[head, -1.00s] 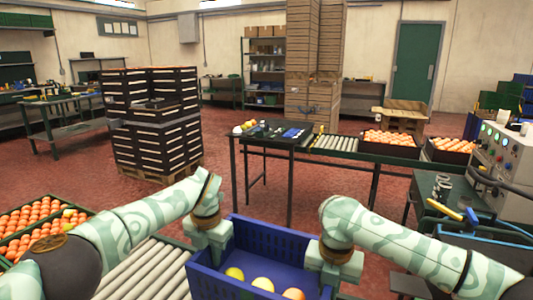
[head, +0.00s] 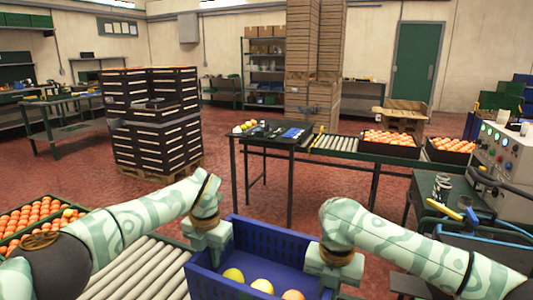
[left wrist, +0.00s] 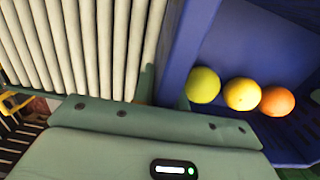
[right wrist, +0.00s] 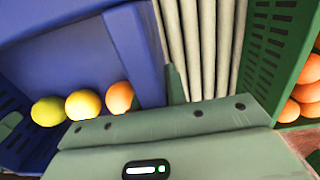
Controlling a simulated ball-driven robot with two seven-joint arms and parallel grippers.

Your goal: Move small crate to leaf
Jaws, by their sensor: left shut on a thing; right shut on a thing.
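The small blue crate (head: 275,243) is at the bottom middle of the head view, with a green-yellow fruit (head: 233,275), a yellow fruit (head: 262,286) and an orange fruit (head: 292,294) in it. My left gripper (head: 208,240) is shut on its left wall. My right gripper (head: 334,262) is shut on its right wall. The crate also shows in the left wrist view (left wrist: 184,50) and the right wrist view (right wrist: 137,45). Its near side is cut off in the head view. I cannot tell which surface is the leaf.
A roller conveyor (head: 140,272) runs close on the crate's left, with trays of oranges (head: 38,213) beyond. A dark table (head: 262,137) with small items stands ahead, joined to rollers (head: 333,143). A control console (head: 500,165) is at right.

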